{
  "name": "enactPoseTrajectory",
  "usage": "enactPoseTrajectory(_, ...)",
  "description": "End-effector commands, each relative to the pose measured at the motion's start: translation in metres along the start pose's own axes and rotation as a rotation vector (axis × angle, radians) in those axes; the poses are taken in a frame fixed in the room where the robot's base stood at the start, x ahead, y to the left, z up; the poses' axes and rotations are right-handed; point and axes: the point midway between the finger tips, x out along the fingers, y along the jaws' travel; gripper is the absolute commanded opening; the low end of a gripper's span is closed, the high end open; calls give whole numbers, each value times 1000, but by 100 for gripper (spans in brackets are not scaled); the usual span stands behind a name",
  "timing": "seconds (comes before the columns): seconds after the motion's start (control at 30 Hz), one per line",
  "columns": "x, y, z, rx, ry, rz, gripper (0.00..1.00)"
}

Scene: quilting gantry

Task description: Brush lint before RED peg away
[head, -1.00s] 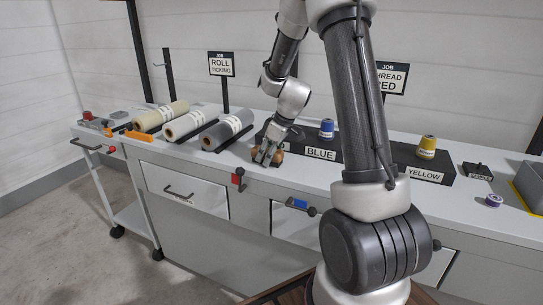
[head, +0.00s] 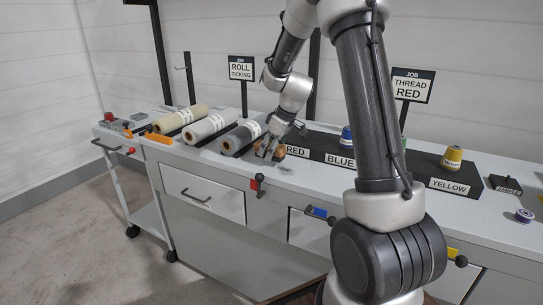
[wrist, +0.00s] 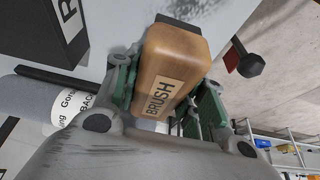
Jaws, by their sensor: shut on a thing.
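My gripper (head: 268,152) is shut on the wooden brush (wrist: 172,62), a tan block lettered BRUSH that fills the middle of the wrist view. In the head view the brush (head: 279,153) is a small brown shape low over the counter, just left of the RED label (head: 296,151) on the black thread rack (head: 418,168). I cannot tell whether its bristles touch the counter. The red peg is not clearly seen; my wrist and arm cover part of that end of the rack.
A red-tabbed lever (head: 257,183) sticks out at the counter's front edge below my gripper. Fabric rolls (head: 240,137) lie to the left.

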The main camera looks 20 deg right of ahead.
Motion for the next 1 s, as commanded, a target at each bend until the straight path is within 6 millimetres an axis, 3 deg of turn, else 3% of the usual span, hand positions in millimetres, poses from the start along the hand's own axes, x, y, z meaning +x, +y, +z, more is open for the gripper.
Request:
enactPoseTrajectory(0.5, -41, -2, -22, 0, 2, 2, 21)
enactPoseTrajectory(1.0, -44, -3, -23, 1, 1, 1, 21)
